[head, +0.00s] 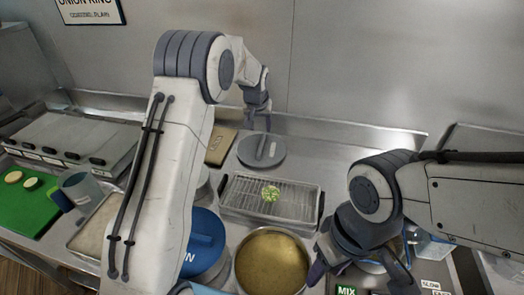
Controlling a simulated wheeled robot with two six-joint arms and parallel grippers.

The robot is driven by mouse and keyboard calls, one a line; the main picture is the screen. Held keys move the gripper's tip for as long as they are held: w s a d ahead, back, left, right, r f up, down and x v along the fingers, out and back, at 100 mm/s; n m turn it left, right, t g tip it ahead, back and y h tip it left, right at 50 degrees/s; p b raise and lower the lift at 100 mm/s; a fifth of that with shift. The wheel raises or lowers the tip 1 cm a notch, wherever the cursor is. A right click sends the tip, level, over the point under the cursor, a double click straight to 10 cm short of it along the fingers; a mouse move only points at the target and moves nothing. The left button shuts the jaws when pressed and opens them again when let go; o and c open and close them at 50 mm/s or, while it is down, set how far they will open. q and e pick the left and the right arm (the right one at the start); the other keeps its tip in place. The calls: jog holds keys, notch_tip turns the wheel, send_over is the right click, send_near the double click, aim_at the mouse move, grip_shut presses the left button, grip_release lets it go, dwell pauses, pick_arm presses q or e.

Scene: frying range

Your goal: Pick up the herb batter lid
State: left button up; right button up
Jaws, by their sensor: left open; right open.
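A round grey lid (262,150) with a raised bar handle lies flat at the back of the counter. A blue round lid (203,238) with partly hidden white lettering is at the lower centre, partly behind my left arm. I cannot read a herb batter label on either. My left gripper (258,120) is open just above the grey lid's handle, seemingly apart from it. My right gripper (358,280) is open at the lower right, right of the batter bowl, its fingertips partly cut off by the frame's edge.
A wire rack tray (240,205) holds a green-flecked piece (270,193). A bowl of yellow-brown batter (271,265) stands in front of it. A green board (25,212) with slices and a grey-blue mug (80,190) are at left. A steel wall closes the back.

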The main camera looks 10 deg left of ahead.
pick_arm(q)
jog(key=p, duration=0.1)
send_over(261, 144)
jog(key=s, duration=0.1)
jog(key=f, duration=0.4)
jog(key=shift+s+d+f, duration=0.1)
jog(key=shift+s, duration=0.1)
jog(key=p+x, duration=0.1)
jog(key=x, duration=0.2)
jog(key=p+x, duration=0.1)
jog(key=shift+s+f+p, duration=0.25)
jog(key=shift+f+p, duration=0.05)
jog(key=shift+f, duration=0.2)
jog(key=shift+w+f, duration=0.15)
jog(key=shift+f, duration=0.15)
jog(key=shift+f+b, duration=0.25)
jog(key=shift+b, duration=0.1)
jog(key=shift+c, duration=0.3)
grip_shut()
